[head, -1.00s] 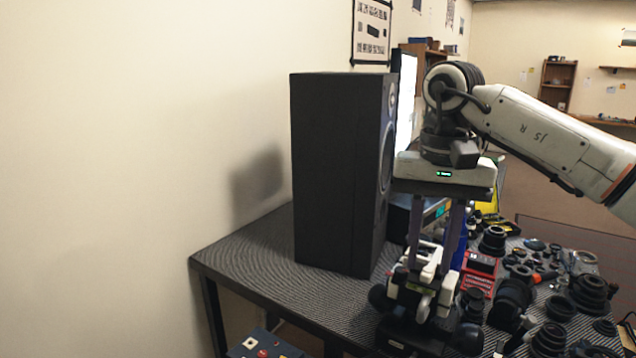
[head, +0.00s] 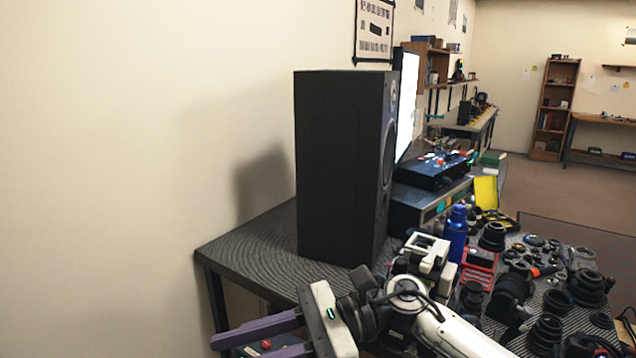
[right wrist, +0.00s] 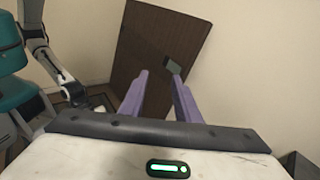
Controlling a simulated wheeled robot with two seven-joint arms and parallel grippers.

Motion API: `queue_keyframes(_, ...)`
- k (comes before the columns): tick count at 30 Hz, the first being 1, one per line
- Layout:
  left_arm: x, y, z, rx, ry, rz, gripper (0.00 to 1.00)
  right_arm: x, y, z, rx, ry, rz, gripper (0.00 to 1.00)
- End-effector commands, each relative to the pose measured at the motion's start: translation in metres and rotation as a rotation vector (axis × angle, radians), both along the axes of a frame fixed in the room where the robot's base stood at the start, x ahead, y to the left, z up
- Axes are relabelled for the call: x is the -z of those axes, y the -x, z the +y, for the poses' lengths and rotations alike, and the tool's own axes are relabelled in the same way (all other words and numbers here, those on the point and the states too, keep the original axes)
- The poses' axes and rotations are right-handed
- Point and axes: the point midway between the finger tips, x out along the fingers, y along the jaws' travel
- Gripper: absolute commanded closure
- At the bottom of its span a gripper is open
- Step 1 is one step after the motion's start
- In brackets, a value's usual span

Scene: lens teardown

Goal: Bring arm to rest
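My right gripper (head: 236,344) is low at the left of the head view, in front of the black-topped bench (head: 262,240). Its arm comes up from the lower right and the purple fingers point left. In the right wrist view, the fingers of this gripper (right wrist: 157,75) stand apart with nothing held between them. Beyond them are a pale wall and a tilted brown panel (right wrist: 150,42). A small dark piece (right wrist: 172,65) shows by the right fingertip; I cannot tell what it is. My left gripper does not show in the head view.
A tall black speaker (head: 338,165) stands on the bench. Camera lenses (head: 588,288) and small parts crowd the right, near a blue bottle (head: 455,232) and a white-and-black device (head: 427,252).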

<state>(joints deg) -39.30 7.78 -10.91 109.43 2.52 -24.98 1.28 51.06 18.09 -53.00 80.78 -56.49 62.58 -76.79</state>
Motion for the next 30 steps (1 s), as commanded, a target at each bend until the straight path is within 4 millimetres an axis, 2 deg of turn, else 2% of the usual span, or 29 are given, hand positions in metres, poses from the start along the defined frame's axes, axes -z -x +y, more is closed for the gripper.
queue_keyframes(2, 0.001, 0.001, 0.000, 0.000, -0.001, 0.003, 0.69, -0.006, 0.000, 0.008, 0.107, -0.142, 0.271, 0.71)
queue_keyframes(5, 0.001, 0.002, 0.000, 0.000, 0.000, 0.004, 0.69, -0.010, -0.014, 0.001, 0.242, -0.308, 0.627, 0.71)
queue_keyframes(8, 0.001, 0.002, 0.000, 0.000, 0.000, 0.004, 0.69, 0.002, -0.035, -0.020, 0.368, -0.470, 1.002, 0.71)
queue_keyframes(10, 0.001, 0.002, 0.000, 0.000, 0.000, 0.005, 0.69, 0.023, -0.050, -0.043, 0.453, -0.583, 1.268, 0.71)
queue_keyframes(11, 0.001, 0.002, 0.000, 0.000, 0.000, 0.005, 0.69, 0.034, -0.055, -0.054, 0.488, -0.631, 1.383, 0.71)
queue_keyframes(14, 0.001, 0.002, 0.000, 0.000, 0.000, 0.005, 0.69, 0.085, -0.065, -0.094, 0.601, -0.801, 1.766, 0.71)
queue_keyframes(16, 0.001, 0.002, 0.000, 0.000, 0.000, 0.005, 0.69, 0.129, -0.062, -0.125, 0.674, -0.927, 2.024, 0.71)
queue_keyframes(20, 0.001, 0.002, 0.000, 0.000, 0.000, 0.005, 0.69, 0.211, -0.033, -0.176, 0.792, -1.160, 2.437, 0.71)
queue_keyframes(22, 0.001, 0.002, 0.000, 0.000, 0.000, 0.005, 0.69, 0.252, -0.008, -0.200, 0.850, -1.291, 2.628, 0.71)
queue_keyframes(23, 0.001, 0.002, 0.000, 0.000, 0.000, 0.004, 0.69, 0.269, 0.005, -0.209, -0.872, 1.347, -2.697, 0.71)
queue_keyframes(24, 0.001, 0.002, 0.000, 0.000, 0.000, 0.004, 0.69, 0.289, 0.023, -0.220, -0.833, 1.318, -2.581, 0.71)
queue_keyframes(27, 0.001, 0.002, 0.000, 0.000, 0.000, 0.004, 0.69, 0.331, 0.069, -0.244, -0.755, 1.260, -2.325, 0.71)
queue_keyframes(30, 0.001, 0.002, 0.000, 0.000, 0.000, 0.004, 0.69, 0.359, 0.108, -0.260, -0.697, 1.221, -2.131, 0.71)
